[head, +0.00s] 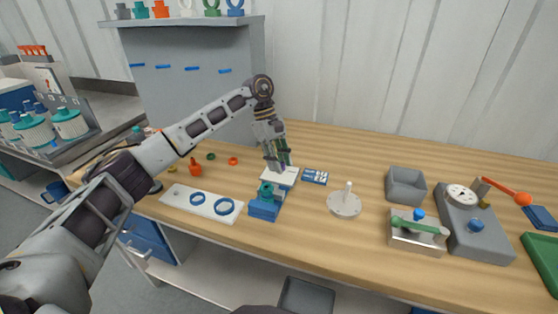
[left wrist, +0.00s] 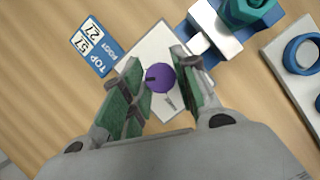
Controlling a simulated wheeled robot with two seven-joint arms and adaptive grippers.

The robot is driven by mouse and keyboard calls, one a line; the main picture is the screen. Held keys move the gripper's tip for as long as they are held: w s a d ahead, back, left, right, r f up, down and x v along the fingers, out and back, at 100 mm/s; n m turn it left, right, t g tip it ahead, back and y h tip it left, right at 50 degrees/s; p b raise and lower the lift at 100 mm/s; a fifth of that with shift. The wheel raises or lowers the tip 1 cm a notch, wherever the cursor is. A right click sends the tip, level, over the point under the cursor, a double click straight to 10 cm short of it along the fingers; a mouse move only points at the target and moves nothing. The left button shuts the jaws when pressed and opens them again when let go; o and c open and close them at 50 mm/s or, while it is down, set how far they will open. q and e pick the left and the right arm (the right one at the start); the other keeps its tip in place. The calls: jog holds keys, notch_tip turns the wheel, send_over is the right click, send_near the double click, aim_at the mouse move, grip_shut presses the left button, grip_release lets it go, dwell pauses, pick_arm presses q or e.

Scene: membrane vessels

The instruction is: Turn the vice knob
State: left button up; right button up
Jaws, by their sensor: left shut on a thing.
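The blue vice (head: 263,208) stands near the front of the wooden bench, with a teal piece (head: 267,190) at its top. The vice also shows at the top right of the left wrist view (left wrist: 205,22). My left gripper (head: 280,166) points down just behind the vice, over a white plate (head: 284,176). In the left wrist view, a round purple knob (left wrist: 160,78) lies between the fingers of my left gripper (left wrist: 155,85), which is shut on it. The fingers hide the knob in the head view. My right gripper is not in view.
A white board with blue rings (head: 202,203) lies left of the vice. A blue label card (head: 315,177) lies right of the gripper. A round white stand with a peg (head: 344,203) is farther right, before a grey bin (head: 405,185) and a gauge box (head: 475,225).

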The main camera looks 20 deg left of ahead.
pick_arm(q)
jog(key=shift+r+m, duration=0.1)
jog(key=shift+m, duration=0.6)
jog(key=shift+w+m+g+y, duration=0.1)
jog(key=shift+m+g+y, duration=0.5)
jog(key=shift+m, duration=0.9)
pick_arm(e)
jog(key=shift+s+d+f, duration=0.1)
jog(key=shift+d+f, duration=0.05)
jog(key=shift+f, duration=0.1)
pick_arm(q)
jog(key=o, duration=1)
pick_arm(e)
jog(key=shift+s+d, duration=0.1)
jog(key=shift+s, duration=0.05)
pick_arm(q)
jog(key=v, duration=1.1)
jog(key=shift+w+r, duration=0.2)
jog(key=shift+r, duration=0.15)
